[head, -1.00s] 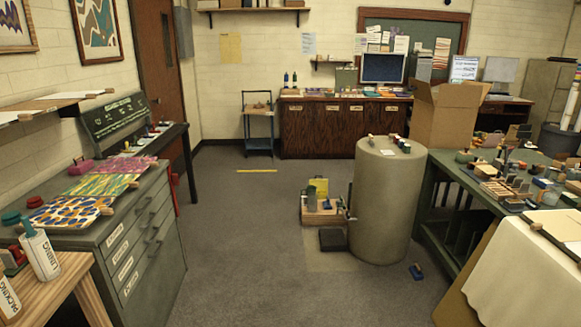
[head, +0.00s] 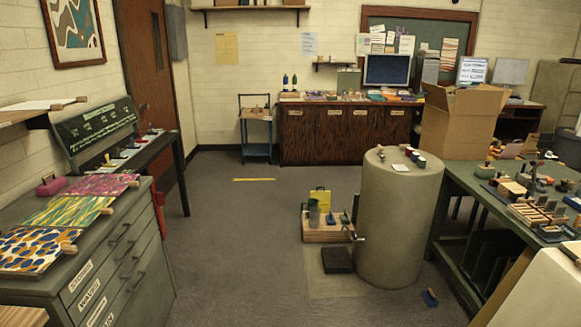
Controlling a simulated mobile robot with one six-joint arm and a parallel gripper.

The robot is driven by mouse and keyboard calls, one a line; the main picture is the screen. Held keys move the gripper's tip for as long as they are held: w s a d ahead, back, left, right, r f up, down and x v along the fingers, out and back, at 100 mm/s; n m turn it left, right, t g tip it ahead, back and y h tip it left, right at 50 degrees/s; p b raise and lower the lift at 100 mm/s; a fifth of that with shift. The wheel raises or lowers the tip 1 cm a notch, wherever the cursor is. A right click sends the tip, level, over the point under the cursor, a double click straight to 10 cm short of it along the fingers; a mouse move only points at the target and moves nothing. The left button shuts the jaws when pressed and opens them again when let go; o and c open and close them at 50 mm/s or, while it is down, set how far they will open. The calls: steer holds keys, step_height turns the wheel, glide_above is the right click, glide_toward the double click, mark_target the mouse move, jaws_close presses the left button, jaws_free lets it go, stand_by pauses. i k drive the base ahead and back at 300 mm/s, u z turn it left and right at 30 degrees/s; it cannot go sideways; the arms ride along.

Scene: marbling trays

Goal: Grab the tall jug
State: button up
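I cannot make out a tall jug for certain. A grey-green upright vessel (head: 314,214) stands at the left end of a low wooden crate (head: 322,236) on the floor, left of the big column; it is too small to tell whether it is a jug. My gripper is not in view.
The thick grey column (head: 400,225) stands right of centre with small items on top. Grey drawers (head: 120,265) stand left, a green table (head: 500,210) right.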

mark_target(311, 218)
steer(key=u, duration=0.15)
steer(key=i, duration=1.55)
steer(key=u, duration=0.35)
steer(key=i, duration=0.8)
steer(key=u, duration=0.5)
steer(key=i, duration=1.4)
steer(key=u, duration=0.2)
